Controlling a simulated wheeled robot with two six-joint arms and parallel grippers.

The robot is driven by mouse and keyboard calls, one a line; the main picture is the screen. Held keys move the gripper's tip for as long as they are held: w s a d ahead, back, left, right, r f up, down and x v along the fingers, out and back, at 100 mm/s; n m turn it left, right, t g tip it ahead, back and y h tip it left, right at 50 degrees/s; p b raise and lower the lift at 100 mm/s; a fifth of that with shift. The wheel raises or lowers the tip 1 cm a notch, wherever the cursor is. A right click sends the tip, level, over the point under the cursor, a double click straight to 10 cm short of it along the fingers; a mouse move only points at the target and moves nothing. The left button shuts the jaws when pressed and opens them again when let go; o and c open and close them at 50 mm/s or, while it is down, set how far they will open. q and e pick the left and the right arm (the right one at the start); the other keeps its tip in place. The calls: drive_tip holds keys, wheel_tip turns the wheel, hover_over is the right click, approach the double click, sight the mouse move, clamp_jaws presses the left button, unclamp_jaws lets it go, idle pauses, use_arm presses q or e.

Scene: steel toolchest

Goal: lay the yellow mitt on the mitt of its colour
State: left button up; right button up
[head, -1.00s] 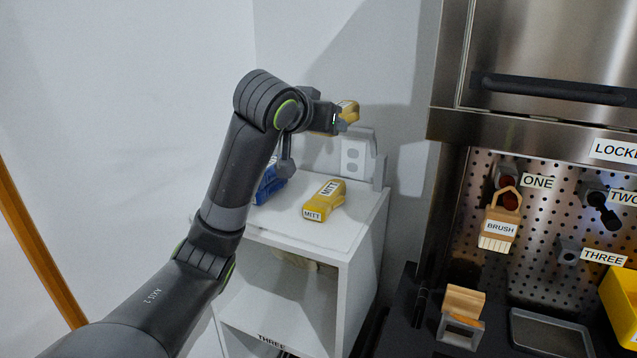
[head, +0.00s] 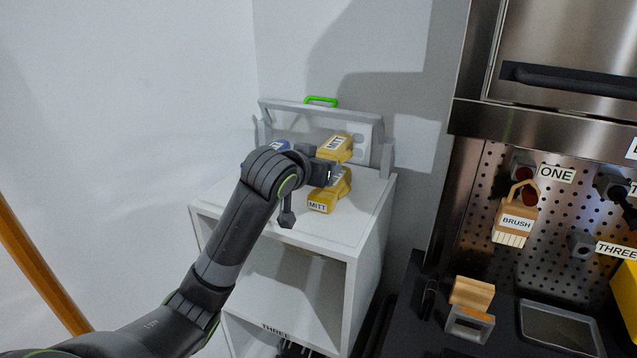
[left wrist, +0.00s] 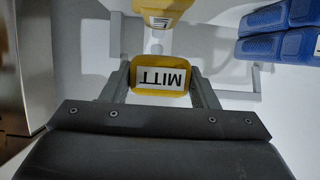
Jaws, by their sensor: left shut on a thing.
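My left gripper (head: 322,173) is shut on a yellow mitt (head: 336,147) with a MITT label. It holds this mitt over another yellow mitt (head: 322,202) that lies on the white cabinet's top (head: 368,200). The two overlap in the head view, and I cannot tell whether they touch. In the left wrist view the held mitt (left wrist: 150,92) sits between the fingers (left wrist: 160,82), label end toward the camera. The other yellow mitt (left wrist: 160,10) shows at the top edge there. My right gripper is not in view.
Blue mitts (left wrist: 268,48) are beside the yellow ones; in the head view the blue (head: 279,146) is mostly hidden behind my arm. A grey raised frame with a green handle (head: 320,100) stands at the cabinet's back. A brush (head: 515,222) hangs on the pegboard at right.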

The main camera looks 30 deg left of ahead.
sight(319, 197)
use_arm(q)
drive_tip(key=shift+s+d+f, duration=0.15)
drive_tip(key=shift+f, duration=2.1)
drive_tip(key=o, duration=1)
drive_tip(key=shift+f, duration=0.1)
drive_tip(key=shift+r, duration=0.2)
drive_tip(key=v, duration=1.2)
